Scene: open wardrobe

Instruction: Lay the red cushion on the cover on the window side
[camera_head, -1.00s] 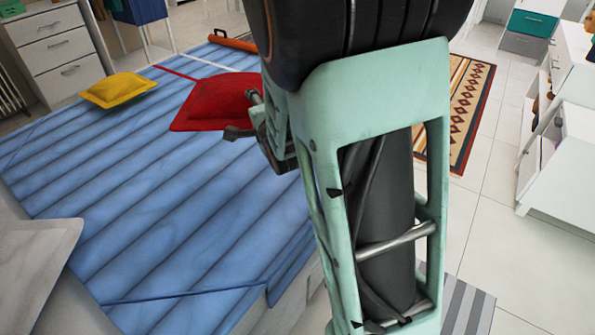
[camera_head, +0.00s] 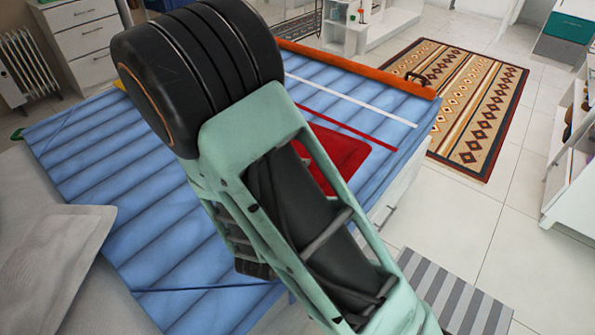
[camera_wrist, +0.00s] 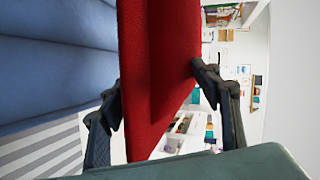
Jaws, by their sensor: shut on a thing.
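In the wrist view my gripper (camera_wrist: 156,88) is shut on the red cushion (camera_wrist: 150,60), one finger on each side of it. The cushion runs from the top of that picture down between the fingers. In the head view part of the red cushion (camera_head: 342,155) shows behind my arm, over the right side of the bed. My arm hides the rest of it, and the gripper's fingers are not clear there. The blue quilted cover (camera_head: 90,150) lies spread on the bed, with a white stripe and a red stripe near its far end. No window is in view.
An orange roll (camera_head: 370,72) lies along the cover's far edge. A sliver of yellow cushion (camera_head: 119,85) shows beside my arm. A grey pillow (camera_head: 60,235) lies at the left. A patterned rug (camera_head: 470,95) and a grey striped mat (camera_head: 465,305) are on the floor at right.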

